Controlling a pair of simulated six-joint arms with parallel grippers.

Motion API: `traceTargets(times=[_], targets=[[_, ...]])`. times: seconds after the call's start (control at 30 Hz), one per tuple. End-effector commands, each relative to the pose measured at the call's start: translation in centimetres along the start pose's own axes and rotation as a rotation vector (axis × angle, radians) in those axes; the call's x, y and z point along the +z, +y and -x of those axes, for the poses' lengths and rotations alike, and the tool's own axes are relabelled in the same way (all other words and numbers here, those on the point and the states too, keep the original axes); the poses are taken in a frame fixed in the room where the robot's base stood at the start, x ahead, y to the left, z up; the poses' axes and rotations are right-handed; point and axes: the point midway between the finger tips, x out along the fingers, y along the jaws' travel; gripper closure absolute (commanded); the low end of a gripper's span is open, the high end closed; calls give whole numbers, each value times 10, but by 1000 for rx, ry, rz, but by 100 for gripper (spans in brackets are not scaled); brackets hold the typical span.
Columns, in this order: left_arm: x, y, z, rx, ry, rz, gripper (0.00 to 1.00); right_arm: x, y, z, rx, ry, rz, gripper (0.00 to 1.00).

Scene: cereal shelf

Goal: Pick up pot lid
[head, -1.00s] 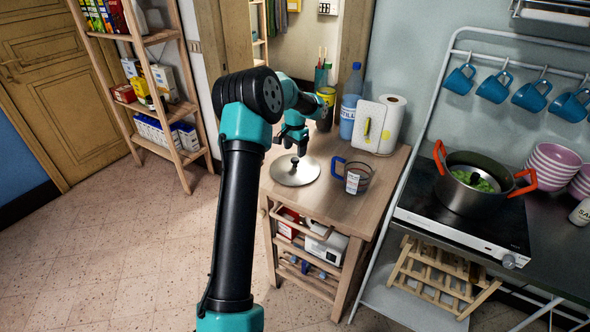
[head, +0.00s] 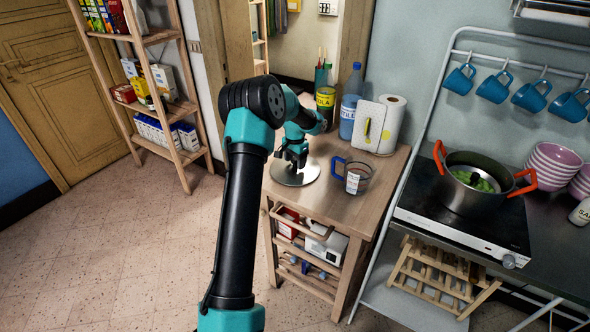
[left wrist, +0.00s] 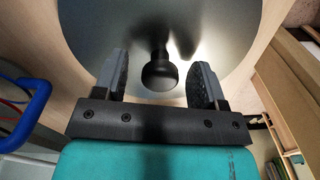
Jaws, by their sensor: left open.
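The pot lid (head: 293,178) is a round grey metal disc with a black knob, lying flat on the wooden cart top. In the left wrist view the lid (left wrist: 213,28) fills the upper middle and its knob (left wrist: 160,72) sits between my finger pads. My left gripper (head: 292,160) is right over the lid, pointing down. In the left wrist view its two fingers (left wrist: 157,78) are apart on either side of the knob, with a gap on each side. In the head view my gripper hides the knob. My right gripper is not in view.
A measuring cup with a blue handle (head: 354,178) stands right of the lid. Behind are a blue bottle (head: 349,103), a yellow can (head: 325,98) and a paper towel roll (head: 391,122). A pot (head: 468,190) with orange handles stands on the stove at right.

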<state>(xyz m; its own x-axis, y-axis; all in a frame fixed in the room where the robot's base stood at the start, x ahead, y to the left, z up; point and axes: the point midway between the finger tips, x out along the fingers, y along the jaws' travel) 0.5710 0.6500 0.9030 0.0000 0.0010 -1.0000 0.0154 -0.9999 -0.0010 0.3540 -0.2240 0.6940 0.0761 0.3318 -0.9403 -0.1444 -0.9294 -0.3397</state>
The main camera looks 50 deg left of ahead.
Motion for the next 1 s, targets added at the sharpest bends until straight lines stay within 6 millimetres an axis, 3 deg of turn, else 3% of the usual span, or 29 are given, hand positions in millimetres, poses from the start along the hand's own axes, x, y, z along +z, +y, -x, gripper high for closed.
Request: traceTargets(times=[0.37, 1.0], targets=[[0, 0, 0, 0, 0, 0, 35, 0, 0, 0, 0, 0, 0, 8], [0, 0, 1, -1, 1, 0, 97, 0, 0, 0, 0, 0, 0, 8]])
